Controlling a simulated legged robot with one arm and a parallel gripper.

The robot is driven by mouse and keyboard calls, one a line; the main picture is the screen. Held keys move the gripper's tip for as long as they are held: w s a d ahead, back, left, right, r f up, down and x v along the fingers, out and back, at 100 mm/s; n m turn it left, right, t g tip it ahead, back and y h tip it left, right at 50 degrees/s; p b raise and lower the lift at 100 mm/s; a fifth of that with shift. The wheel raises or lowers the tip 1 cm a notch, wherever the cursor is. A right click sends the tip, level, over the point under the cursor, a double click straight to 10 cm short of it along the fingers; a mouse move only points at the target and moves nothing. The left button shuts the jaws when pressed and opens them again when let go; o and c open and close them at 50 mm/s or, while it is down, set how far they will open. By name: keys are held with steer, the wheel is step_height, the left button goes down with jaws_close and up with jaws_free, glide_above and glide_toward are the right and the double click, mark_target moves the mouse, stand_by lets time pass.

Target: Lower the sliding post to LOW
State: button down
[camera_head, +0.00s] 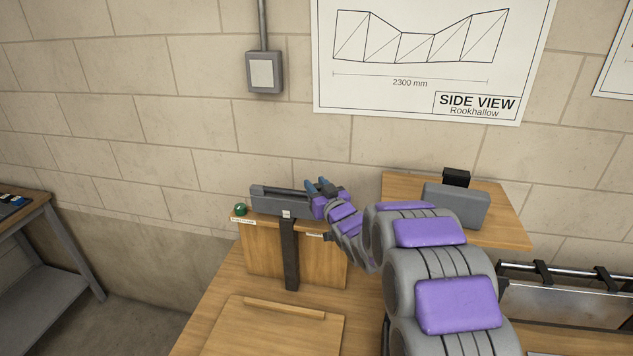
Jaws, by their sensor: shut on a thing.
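The sliding post (289,262) is a dark upright strip in front of a wooden panel. A small pale tag sits near its top. A grey horizontal bar (270,203) lies across the top of the post and looks level. My gripper (318,186), with blue fingertips, reaches in from the right and is shut on the bar near its right end. The fingers and wrist hide that end and the exact contact. Two small labels show on the panel, one at upper left and one at right, too small to read surely.
A green knob (240,209) stands at the panel's left corner. A wooden board (284,331) lies in front. A grey block (457,206) and a black block (456,177) are on a raised wooden shelf (513,226) at right. A metal rail unit (565,300) is at far right.

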steer(key=shift+s+f, duration=0.1)
steer(key=shift+f, duration=0.6)
steer(key=c, duration=1.1)
jaws_free()
steer(key=shift+o, duration=1.3)
steer(key=shift+d, duration=0.15)
steer(key=shift+r, duration=0.1)
steer(key=shift+s, duration=0.25)
steer(key=b+v, duration=0.3)
steer(key=v, duration=1.3)
steer(key=shift+s+d+r+b, duration=0.2)
steer(key=shift+d+b, duration=0.15)
steer(key=shift+d, duration=0.1)
